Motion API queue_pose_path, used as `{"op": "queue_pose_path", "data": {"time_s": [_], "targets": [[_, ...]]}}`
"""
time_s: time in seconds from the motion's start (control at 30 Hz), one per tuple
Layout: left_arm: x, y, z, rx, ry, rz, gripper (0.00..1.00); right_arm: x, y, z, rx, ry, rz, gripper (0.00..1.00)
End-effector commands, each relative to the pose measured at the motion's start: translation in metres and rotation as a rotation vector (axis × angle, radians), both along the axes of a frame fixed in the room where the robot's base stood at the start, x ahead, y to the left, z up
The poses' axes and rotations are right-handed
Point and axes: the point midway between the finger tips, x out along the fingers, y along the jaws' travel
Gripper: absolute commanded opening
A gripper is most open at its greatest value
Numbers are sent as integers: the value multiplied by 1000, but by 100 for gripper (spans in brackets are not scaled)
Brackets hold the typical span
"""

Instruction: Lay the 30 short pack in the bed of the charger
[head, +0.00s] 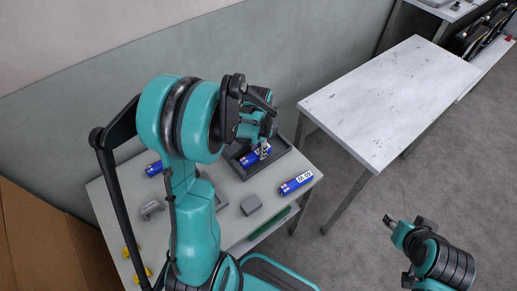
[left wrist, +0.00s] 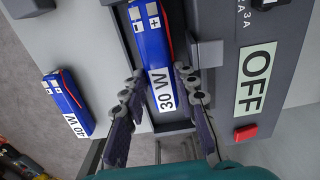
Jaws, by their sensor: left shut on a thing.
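The blue pack marked 30 W (left wrist: 155,50) has a white end with plus and minus marks. My left gripper (left wrist: 158,92) is shut on its labelled end, one finger on each side. The pack lies lengthwise over the dark grey bed of the charger (left wrist: 124,38); I cannot tell whether it touches the bottom. In the head view, the left gripper (head: 264,150) is over the dark charger tray (head: 284,146), with the blue pack (head: 250,158) partly hidden below it. My right gripper (head: 391,221) is far off at lower right, too small to read.
A blue 40 W pack (left wrist: 68,103) lies on the table left of the charger. The charger has an OFF plate (left wrist: 256,77), a red button (left wrist: 246,133) and a grey block (left wrist: 205,53). Another blue pack (head: 153,168) and a grey block (head: 251,204) are nearby. A bare white table (head: 390,100) stands right.

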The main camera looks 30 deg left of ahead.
Motion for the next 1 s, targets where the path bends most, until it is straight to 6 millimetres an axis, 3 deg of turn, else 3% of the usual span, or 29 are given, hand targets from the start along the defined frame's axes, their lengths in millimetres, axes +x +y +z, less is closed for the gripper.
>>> {"op": "queue_pose_path", "data": {"time_s": [1.0], "targets": [[0, 0, -16, 0, 0, 0, 0, 0, 0, -14, 0, 0, 0, 40]]}}
